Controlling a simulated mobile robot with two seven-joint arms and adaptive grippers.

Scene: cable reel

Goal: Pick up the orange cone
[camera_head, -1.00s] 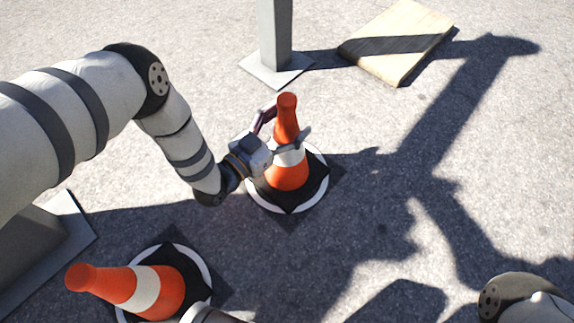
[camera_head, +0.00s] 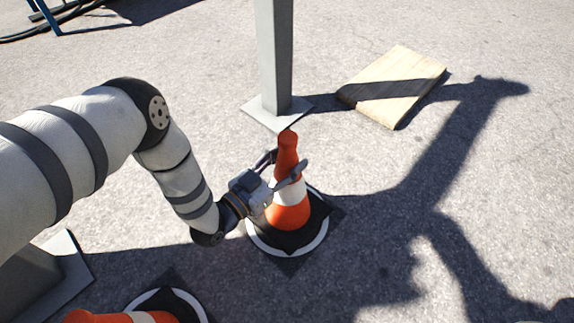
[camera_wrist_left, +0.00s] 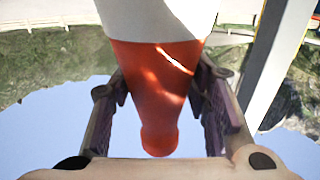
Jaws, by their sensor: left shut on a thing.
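An orange cone (camera_head: 289,208) with a white band and a black base stands upright on a white ring marking (camera_head: 322,235) near the middle of the head view. I cannot tell whether its base is clear of the ground. My left gripper (camera_head: 283,170) is shut on the cone's upper part, one finger on each side. In the left wrist view the cone (camera_wrist_left: 155,85) sits between the two fingers, tip toward the bottom of the picture. My right gripper is not in view.
A second orange cone (camera_head: 143,317) on another white ring shows at the lower left, cut off by the edge. A grey post (camera_head: 275,60) on a square plate stands just behind the held cone. A wooden board (camera_head: 393,88) lies behind right. The pavement at right is clear.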

